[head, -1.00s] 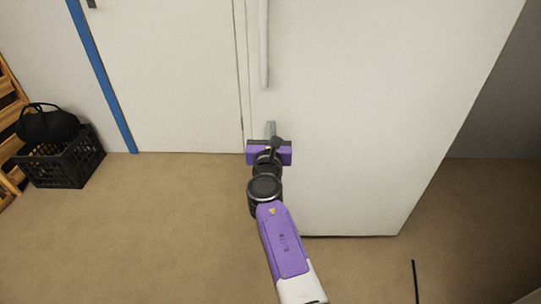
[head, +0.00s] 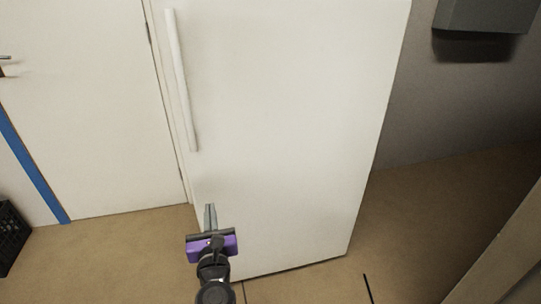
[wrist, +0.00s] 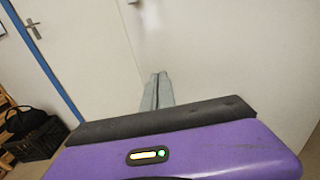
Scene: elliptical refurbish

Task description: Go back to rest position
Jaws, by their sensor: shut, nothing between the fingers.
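My gripper (head: 210,212) is purple and black with grey fingers. In the head view it is low in the picture, in front of the lower part of a white fridge-like cabinet (head: 285,120). In the wrist view the fingers of my gripper (wrist: 158,88) are pressed together, pointing ahead, with nothing between them. A gap to the cabinet front cannot be judged exactly. The cabinet's long vertical handle (head: 181,80) is above my gripper, apart from it.
A white door (head: 85,110) with a blue strip (head: 30,160) stands left of the cabinet. A black crate (head: 10,235) sits at the far left. A grey box (head: 485,15) is on the right wall. Brown floor (head: 400,215) is open to the right.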

